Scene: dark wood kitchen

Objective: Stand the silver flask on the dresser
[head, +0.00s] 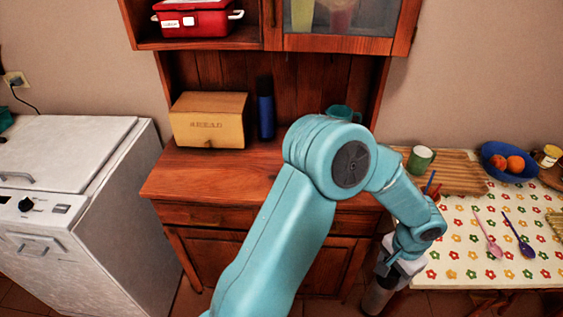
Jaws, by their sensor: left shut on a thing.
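My left arm reaches across the middle of the head view, and its gripper (390,267) points down at the lower right. It is shut on the silver flask (377,298), a grey cylinder that shows only in part below the fingers. The flask is in front of the dresser's right side, beside the left edge of the flowered table. The dresser (215,177) is reddish wood with a bare front strip of its top in view. My arm hides the right part of that top. My right gripper is not in view.
On the dresser stand a bread box (209,121), a dark blue bottle (266,116) and a teal mug (341,113). The table (455,262) holds a green cup (420,159), a blue fruit bowl (508,161) and spoons. A white appliance (75,215) stands left.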

